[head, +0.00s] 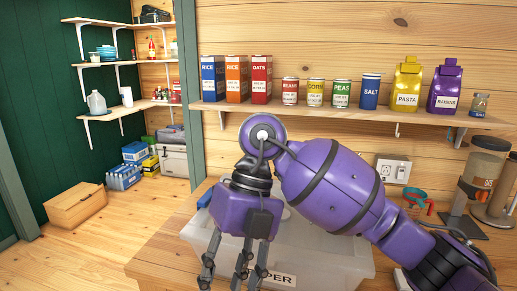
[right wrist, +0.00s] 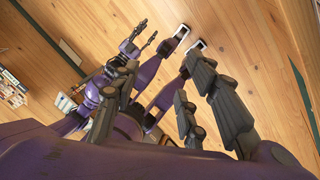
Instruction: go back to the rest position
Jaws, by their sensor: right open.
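My right gripper (head: 230,280) hangs from the purple arm that comes in from the right in the head view. It points down in front of and over a translucent bin (head: 345,262), with its fingers apart and nothing seen between them. The bin's label is partly covered and ends in "PER". In the right wrist view my right gripper's dark fingers (right wrist: 207,115) are spread and empty. My left gripper (right wrist: 144,36) shows small at the top of that view, its two fingers apart and seemingly empty. It is outside the head view.
The bin stands on a wooden counter (head: 160,262). A wall shelf (head: 350,113) with boxes, cans and bags is just behind and above my right arm. Open wooden floor (head: 100,255) lies left.

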